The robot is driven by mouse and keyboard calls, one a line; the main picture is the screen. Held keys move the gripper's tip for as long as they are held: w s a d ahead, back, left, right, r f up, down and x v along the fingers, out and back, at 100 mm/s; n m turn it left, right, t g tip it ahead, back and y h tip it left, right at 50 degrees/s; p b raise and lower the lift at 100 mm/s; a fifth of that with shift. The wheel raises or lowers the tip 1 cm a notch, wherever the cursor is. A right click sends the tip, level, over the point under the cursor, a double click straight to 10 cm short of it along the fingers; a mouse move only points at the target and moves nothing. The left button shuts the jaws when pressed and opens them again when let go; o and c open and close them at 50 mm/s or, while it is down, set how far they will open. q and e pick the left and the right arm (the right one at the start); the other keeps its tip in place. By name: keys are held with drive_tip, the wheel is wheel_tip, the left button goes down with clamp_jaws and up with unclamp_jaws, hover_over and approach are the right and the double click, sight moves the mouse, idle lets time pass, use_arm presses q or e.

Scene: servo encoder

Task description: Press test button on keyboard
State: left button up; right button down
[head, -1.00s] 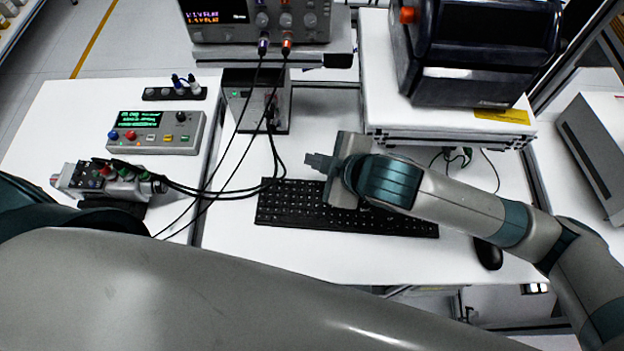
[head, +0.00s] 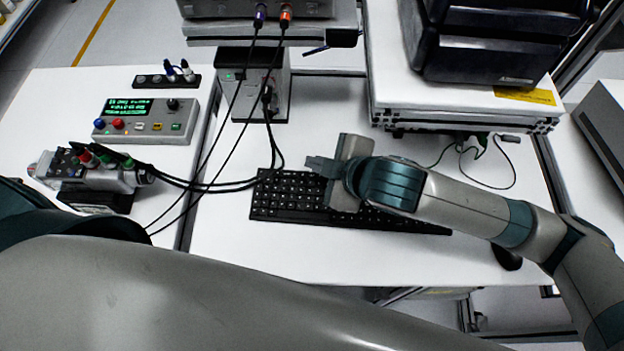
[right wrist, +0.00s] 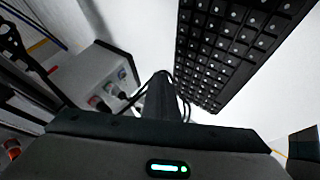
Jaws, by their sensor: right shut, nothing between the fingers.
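The black keyboard (head: 285,196) lies on the white table in the middle of the head view; my right gripper covers part of it. In the right wrist view the keyboard (right wrist: 235,45) fills the upper right. My right gripper (head: 313,163) is shut and empty, over the keyboard's back edge left of its middle. In the right wrist view its fingertips (right wrist: 161,80) sit left of the keys. I cannot tell the gap between fingers and keys. No key marked test can be made out. In the head view my left arm shows at the lower left, but its gripper does not.
A control box with a green display (head: 139,119) and a connector-covered servo unit (head: 95,177) stand at the left. Black cables (head: 215,187) run to the keyboard's left. A power supply (head: 255,8) and a dark machine (head: 490,50) stand behind. A mouse (head: 507,258) lies at the right.

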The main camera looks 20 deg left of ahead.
sight(316, 181)
drive_tip(key=shift+f+b, duration=0.35)
drive_tip(key=shift+f, duration=0.9)
drive_tip(key=shift+f, duration=0.8)
idle(2.1)
drive_tip(key=shift+r, duration=0.1)
drive_tip(key=shift+r+p, duration=0.7)
drive_tip(key=shift+p, duration=0.55)
wheel_tip(316, 181, up, 5)
drive_tip(key=p, duration=0.5)
idle(0.8)
